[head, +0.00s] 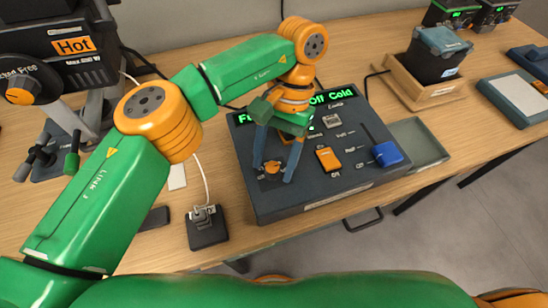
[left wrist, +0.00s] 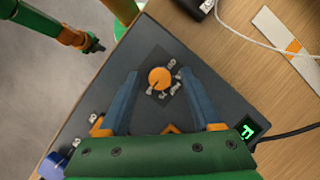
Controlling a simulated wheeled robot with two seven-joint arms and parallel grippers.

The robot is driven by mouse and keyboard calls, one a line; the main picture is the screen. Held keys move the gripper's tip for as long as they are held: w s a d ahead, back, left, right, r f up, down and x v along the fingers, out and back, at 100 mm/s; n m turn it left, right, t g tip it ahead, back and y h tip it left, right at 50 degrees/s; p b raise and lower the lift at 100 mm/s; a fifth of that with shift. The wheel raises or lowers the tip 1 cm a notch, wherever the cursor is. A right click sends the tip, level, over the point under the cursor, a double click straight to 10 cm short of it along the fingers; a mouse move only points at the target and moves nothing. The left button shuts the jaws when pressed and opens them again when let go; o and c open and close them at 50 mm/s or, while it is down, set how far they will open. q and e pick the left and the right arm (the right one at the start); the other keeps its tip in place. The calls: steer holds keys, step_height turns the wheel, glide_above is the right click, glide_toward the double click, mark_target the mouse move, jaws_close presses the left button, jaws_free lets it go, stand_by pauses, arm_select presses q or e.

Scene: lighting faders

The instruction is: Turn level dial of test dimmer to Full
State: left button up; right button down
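The test dimmer is a dark slanted console (head: 310,200) on the wooden bench, with green lit displays along its back. The right display (head: 335,94) reads "Off Cold"; the left one is mostly hidden behind my gripper. The orange level dial (head: 272,171) is near the panel's left front corner and also shows in the left wrist view (left wrist: 160,79). Its pointer setting is too small to read. My left gripper (head: 272,174) is open, its blue fingers on either side of the dial; contact cannot be told. My right arm's end (left wrist: 93,45) shows small in the left wrist view, finger state unclear.
The panel also holds an orange switch (head: 327,159) and a blue fader knob (head: 387,153). A shallow grey tray (head: 428,158) lies to the right. A small black box (head: 208,232) with a white cable stands left. A lamp labelled "Hot" (head: 73,45) stands far left.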

mark_target(270, 171)
arm_select(q)
step_height(270, 171, up, 3)
steer(key=shift+w+r+p, duration=0.1)
steer(key=shift+r+p, duration=0.05)
steer(key=shift+p, duration=0.55)
steer(key=s+r+b, duration=0.3)
steer(key=s+r, duration=0.6)
steer(key=s, duration=0.5)
steer(key=shift+r, duration=0.35)
steer(key=shift+s+a, duration=0.1)
